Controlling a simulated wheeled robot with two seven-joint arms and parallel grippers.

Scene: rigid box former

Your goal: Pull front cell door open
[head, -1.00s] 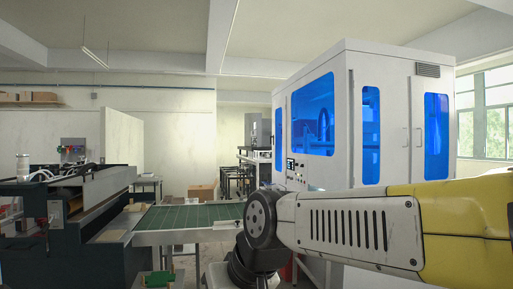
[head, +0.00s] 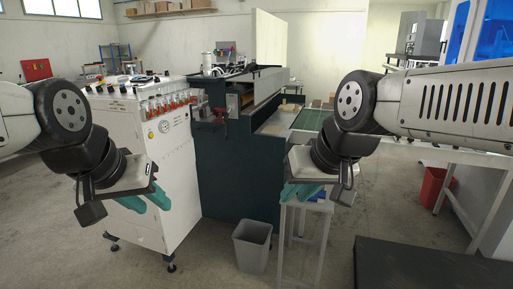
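The white cell with blue window panels (head: 490,30) shows only in part at the upper right edge of the head view. I cannot make out a door handle on it, and most of its front is out of frame. My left gripper (head: 146,200) is at the left, pointing down in front of a white control cabinet. Its teal fingers look spread and empty. My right gripper (head: 302,190) is right of the middle, above a small table, well left of the cell. Its teal fingers look apart, with nothing seen between them.
The white control cabinet (head: 165,140) with red-handled valves stands left, beside a dark green machine (head: 235,165). A grey bin (head: 252,246) and a small table (head: 318,222) stand mid-floor. A red bin (head: 434,188) and a dark platform (head: 410,265) are right.

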